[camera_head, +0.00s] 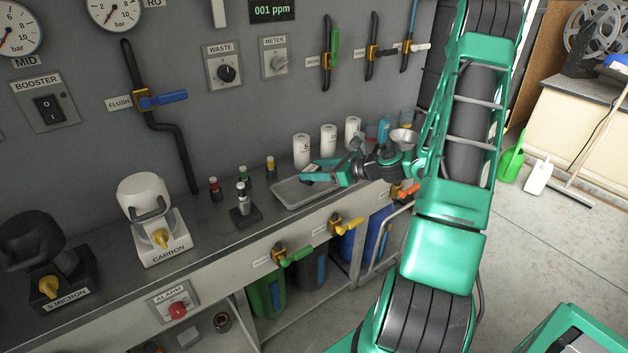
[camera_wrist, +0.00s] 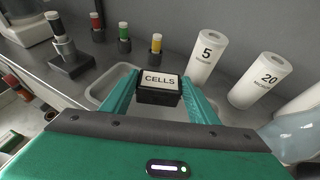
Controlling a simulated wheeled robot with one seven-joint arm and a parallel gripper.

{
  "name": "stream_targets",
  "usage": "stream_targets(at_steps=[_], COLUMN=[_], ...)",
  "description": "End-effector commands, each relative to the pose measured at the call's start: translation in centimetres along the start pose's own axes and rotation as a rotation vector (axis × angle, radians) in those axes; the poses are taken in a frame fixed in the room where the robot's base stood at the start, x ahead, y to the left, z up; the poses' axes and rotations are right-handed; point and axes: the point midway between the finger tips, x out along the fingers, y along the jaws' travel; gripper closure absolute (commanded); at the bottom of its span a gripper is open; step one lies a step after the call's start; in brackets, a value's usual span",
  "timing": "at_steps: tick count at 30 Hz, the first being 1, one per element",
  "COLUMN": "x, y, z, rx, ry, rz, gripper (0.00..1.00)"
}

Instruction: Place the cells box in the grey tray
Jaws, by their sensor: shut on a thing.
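The cells box (camera_wrist: 159,87) is a small black box with a white label on top reading CELLS. My gripper (camera_wrist: 158,92) is shut on it, with a green finger on each side in the wrist view. In the head view my gripper (camera_head: 312,174) is over the grey tray (camera_head: 287,195) on the counter, and the box is hard to make out there. The tray's rim also shows in the wrist view (camera_wrist: 101,88) around and below the fingers. I cannot tell whether the box touches the tray floor.
White cartridges marked 5 (camera_wrist: 208,55) and 20 (camera_wrist: 259,80) stand beyond the tray. Small vials with red (camera_head: 214,189), green (camera_head: 243,175) and yellow (camera_head: 270,166) bands stand behind and left of it. A dark stand (camera_head: 244,211) with a vial is left of the tray.

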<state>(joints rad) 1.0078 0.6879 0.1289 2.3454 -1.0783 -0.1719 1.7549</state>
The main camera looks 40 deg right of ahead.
Motion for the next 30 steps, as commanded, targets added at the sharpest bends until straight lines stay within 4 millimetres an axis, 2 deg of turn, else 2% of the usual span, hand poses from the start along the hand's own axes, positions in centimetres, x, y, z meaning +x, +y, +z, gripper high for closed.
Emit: stream_targets(at_steps=[6,9,21,22,24,30], x=[1.1,1.3,1.5,1.5,1.5,1.5], y=[0.0,0.1,0.1,0.1,0.1,0.1], z=[-2.5,-3.1,-3.5,-3.5,-3.5,-3.4], rx=[0.004,0.001,0.001,0.001,0.000,0.000], ry=[0.000,0.000,0.000,0.000,0.000,0.000], rz=[0.001,0.001,0.001,0.001,0.001,0.001], gripper=[0.69,0.69,0.69,0.41,0.27,0.27])
